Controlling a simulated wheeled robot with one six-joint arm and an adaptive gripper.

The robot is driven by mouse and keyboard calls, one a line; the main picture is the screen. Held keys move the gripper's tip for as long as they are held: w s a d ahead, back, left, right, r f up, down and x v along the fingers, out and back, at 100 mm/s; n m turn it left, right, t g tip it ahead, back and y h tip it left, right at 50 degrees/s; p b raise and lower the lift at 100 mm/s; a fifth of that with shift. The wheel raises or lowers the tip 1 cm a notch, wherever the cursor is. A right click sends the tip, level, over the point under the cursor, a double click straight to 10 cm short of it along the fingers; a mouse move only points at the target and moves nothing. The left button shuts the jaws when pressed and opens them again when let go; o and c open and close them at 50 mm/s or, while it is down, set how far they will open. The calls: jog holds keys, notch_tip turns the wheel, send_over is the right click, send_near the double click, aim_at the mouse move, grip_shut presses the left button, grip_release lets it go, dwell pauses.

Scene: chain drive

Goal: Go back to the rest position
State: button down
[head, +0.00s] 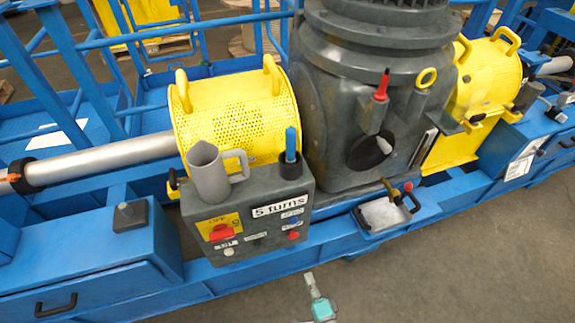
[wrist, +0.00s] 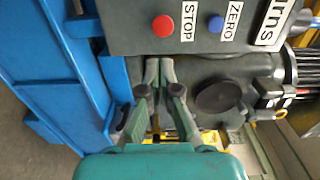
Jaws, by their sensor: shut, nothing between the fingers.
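My gripper (head: 313,282) shows at the bottom of the head view, in front of the blue frame and below the control box. In the wrist view its green and grey fingers (wrist: 159,72) point up the picture, with nothing held between them; they are shut. The grey control box (head: 252,215) carries a "5 turns" label, a red switch on a yellow plate and several buttons. In the wrist view its lower edge shows a red STOP button (wrist: 163,26) and a blue ZERO button (wrist: 216,24) beyond the fingertips.
A grey jug (head: 212,174) and a cup with a blue pen-like item (head: 291,152) stand on the box. Yellow perforated guards (head: 235,115) flank the dark gearbox (head: 345,120). The floor (head: 480,260) in front is clear.

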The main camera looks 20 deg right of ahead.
jog(key=s+r+n+g, duration=0.1)
jog(key=s+r+n, duration=0.4)
jog(key=s, duration=0.6)
jog(key=s+r+n+g, duration=0.1)
jog(key=s+r+n, duration=0.5)
jog(key=r, duration=0.6)
jog(key=s+r+n+g, duration=0.1)
jog(key=s+r+n, duration=0.6)
jog(key=r, duration=0.6)
jog(key=shift+s+d+r, duration=0.25)
jog(key=shift+s+d, duration=0.15)
jog(key=shift+s, duration=0.8)
